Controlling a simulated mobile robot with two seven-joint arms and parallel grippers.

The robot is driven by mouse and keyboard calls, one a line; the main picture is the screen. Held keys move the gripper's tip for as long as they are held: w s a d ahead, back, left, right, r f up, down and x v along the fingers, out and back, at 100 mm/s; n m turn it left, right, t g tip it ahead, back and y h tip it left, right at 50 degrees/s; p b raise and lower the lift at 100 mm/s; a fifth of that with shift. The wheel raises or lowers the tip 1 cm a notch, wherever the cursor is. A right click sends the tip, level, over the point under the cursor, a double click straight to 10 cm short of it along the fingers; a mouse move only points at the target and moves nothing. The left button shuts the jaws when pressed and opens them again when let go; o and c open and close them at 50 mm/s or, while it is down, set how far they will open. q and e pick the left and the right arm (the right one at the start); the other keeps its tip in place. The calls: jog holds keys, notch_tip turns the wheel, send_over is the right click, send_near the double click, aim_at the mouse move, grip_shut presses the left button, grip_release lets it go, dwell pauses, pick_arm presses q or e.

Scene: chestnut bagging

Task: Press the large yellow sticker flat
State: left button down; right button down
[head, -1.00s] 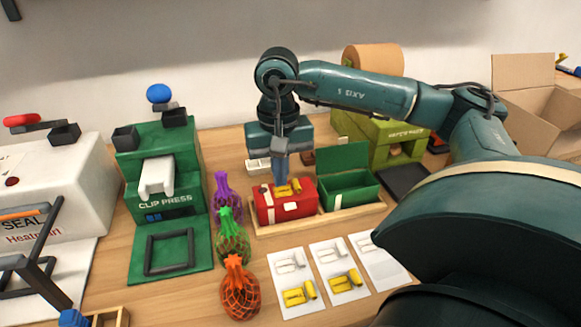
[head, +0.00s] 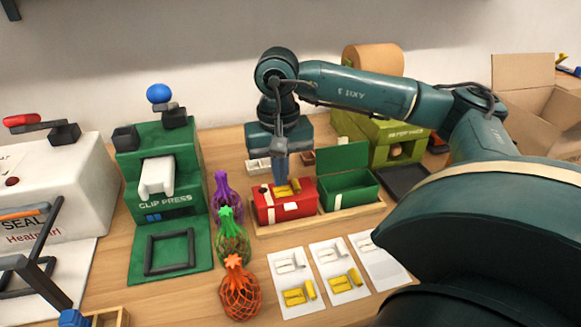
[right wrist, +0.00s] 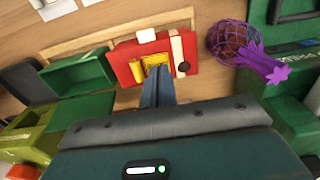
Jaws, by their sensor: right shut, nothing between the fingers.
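The large yellow sticker (head: 283,191) lies on top of the closed red box (head: 298,209). In the right wrist view the sticker (right wrist: 154,59) is just ahead of my fingertips and partly hidden by them. A narrower yellow piece (right wrist: 136,71) sits beside it. My right gripper (head: 281,183) points down over the red box, shut with nothing between its fingers. Its fingertips (right wrist: 157,70) are at the sticker's near edge and appear to touch it; the exact contact is hard to tell. My left gripper is out of view.
The open green box (head: 348,192) stands beside the red box in a wooden tray (head: 330,219). Net bags, purple, green and orange (head: 240,290), stand to the left. White cards (head: 296,282) with yellow pieces lie in front. The green clip press (head: 160,175) is farther left.

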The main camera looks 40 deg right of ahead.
aim_at(280, 190)
jog(key=shift+s+f+b, duration=0.1)
jog(key=shift+f+b, duration=0.85)
jog(key=shift+f, duration=0.1)
dwell(1.9)
jog(key=shift+r+p, duration=2.55)
jog(key=shift+r, duration=1.1)
